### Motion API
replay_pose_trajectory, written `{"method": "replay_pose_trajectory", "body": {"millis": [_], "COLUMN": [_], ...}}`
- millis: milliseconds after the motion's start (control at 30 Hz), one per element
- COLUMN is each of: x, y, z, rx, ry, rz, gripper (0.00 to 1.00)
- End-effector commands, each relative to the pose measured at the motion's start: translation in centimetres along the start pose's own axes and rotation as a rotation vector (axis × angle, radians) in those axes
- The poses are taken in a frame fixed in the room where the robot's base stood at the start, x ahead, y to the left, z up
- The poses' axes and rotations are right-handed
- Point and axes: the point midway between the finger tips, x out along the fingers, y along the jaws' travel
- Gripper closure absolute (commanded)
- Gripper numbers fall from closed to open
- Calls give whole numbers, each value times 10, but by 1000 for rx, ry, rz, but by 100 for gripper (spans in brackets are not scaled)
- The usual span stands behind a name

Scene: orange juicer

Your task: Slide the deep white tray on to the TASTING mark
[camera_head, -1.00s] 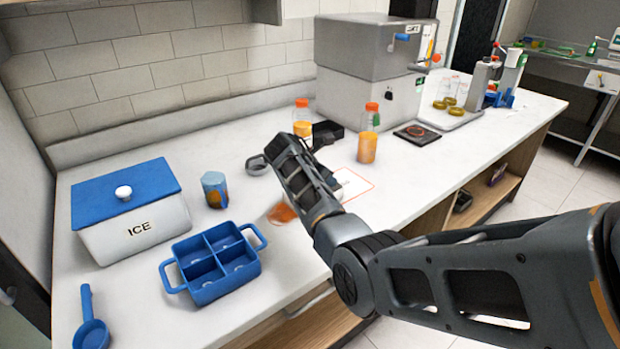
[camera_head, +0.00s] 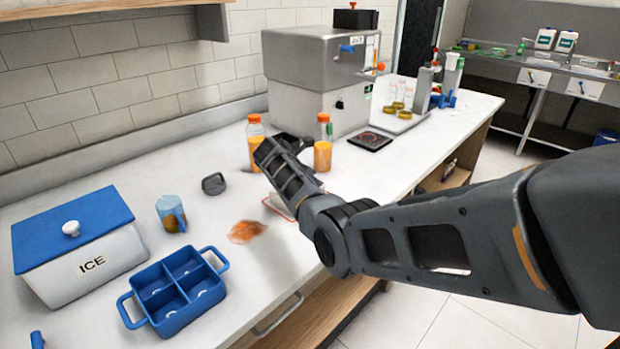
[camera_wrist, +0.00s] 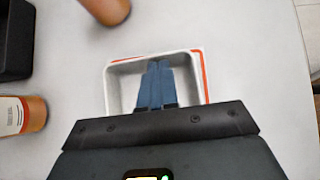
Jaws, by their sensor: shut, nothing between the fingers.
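The deep white tray (camera_wrist: 118,88) sits on the counter in the wrist view. My gripper (camera_wrist: 157,66) is shut, with its blue-grey fingers down inside the tray and nothing between them. The red outline of the mark (camera_wrist: 203,78) runs close along the tray's far and right sides; a thin white strip lies between. The near side is hidden by my gripper. No lettering on the mark is legible.
Two orange-capped juice bottles (camera_head: 322,150) stand just behind. An orange spill (camera_head: 247,231) lies left of the tray. Further left are a jug (camera_head: 171,213), a blue divided caddy (camera_head: 160,306) and an ICE box (camera_head: 95,270). A black plate (camera_head: 370,140) lies right.

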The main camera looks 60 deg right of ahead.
Motion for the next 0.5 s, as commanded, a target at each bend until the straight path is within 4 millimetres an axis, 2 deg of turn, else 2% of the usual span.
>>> {"method": "replay_pose_trajectory", "body": {"millis": [233,500], "x": [-33,-88], "y": [2,2], "z": [-20,-20], "rx": [-1,0], "ry": [-3,-3], "rz": [6,6], "gripper": [100,100]}}
